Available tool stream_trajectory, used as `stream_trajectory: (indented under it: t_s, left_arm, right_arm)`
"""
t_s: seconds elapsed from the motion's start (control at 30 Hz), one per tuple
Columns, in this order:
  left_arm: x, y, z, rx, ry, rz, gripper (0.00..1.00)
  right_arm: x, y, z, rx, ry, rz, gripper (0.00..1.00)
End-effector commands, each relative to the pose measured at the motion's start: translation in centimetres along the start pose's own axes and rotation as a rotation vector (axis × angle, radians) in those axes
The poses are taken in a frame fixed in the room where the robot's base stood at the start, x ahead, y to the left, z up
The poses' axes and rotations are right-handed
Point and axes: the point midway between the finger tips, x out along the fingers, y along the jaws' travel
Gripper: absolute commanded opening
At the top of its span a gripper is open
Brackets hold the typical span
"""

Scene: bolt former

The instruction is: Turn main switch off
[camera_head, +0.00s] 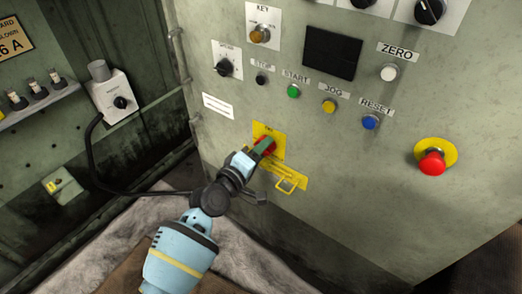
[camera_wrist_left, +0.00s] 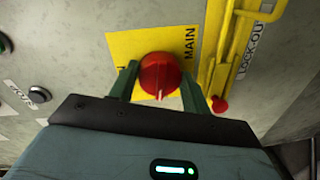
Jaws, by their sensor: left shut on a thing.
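The main switch is a red rotary knob (camera_wrist_left: 160,72) on a yellow plate marked MAIN (camera_wrist_left: 130,45). In the head view the red knob (camera_head: 268,143) sits low on the grey-green panel, partly hidden by my gripper. My left gripper (camera_head: 260,148) reaches it from the front. In the left wrist view its two green fingers (camera_wrist_left: 159,84) stand on either side of the knob, shut on it. A pale mark on the knob points toward the gripper body. My right gripper is in neither view.
A yellow lockout hasp (camera_head: 287,183) is right beside the switch. Above are the START button (camera_head: 293,91), other buttons and a dark screen (camera_head: 332,52). A red emergency stop (camera_head: 432,162) is at right. A black cable (camera_head: 93,160) hangs at left.

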Motion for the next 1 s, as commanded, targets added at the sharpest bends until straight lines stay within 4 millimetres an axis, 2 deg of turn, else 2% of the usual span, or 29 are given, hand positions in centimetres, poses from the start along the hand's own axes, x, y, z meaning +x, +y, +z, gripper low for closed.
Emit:
stream_trajectory:
  t_s: [0.3,0.87,0.9,1.0]
  left_arm:
    - [-0.01,0.01,-0.05,-0.129,-0.009,0.001,0.25]
    - [-0.01,0.02,-0.04,-0.16,-0.012,0.001,0.25]
    - [-0.01,0.02,-0.04,-0.16,-0.012,0.001,0.5]
    - [-0.01,0.02,-0.04,-0.159,-0.012,0.001,0.63]
  right_arm:
    - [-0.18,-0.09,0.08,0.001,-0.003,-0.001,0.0]
    - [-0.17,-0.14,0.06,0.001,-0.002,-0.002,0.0]
    - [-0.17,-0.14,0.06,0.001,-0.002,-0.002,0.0]
    - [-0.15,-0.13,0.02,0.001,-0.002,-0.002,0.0]
